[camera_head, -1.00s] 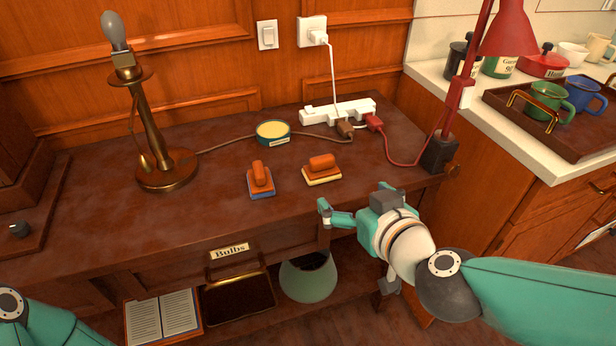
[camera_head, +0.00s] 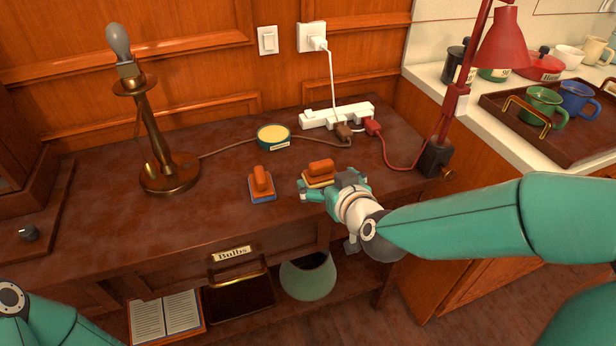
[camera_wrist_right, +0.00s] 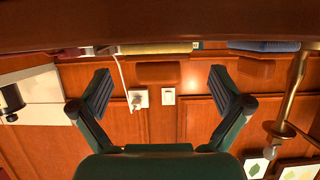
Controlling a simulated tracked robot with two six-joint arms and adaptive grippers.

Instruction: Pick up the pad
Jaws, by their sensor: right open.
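Two pads with orange handles lie on the dark wooden desk (camera_head: 110,230). The one with a pale yellowish edge (camera_head: 319,173) is at my right gripper (camera_head: 330,186); the blue-based one (camera_head: 262,186) lies to its left. My right gripper is open, and its fingers are close around the near side of the yellowish pad; contact cannot be told. The right wrist view appears upside down. There the yellowish pad's handle (camera_wrist_right: 158,72) sits between the open fingers (camera_wrist_right: 160,88), and the blue pad (camera_wrist_right: 263,45) is off to the right. My left gripper is out of view.
A round yellow-topped tin (camera_head: 273,135) and a white power strip (camera_head: 337,115) with cords lie behind the pads. A brass lamp (camera_head: 155,130) stands left, a red lamp (camera_head: 490,50) right. The desk's front left is clear.

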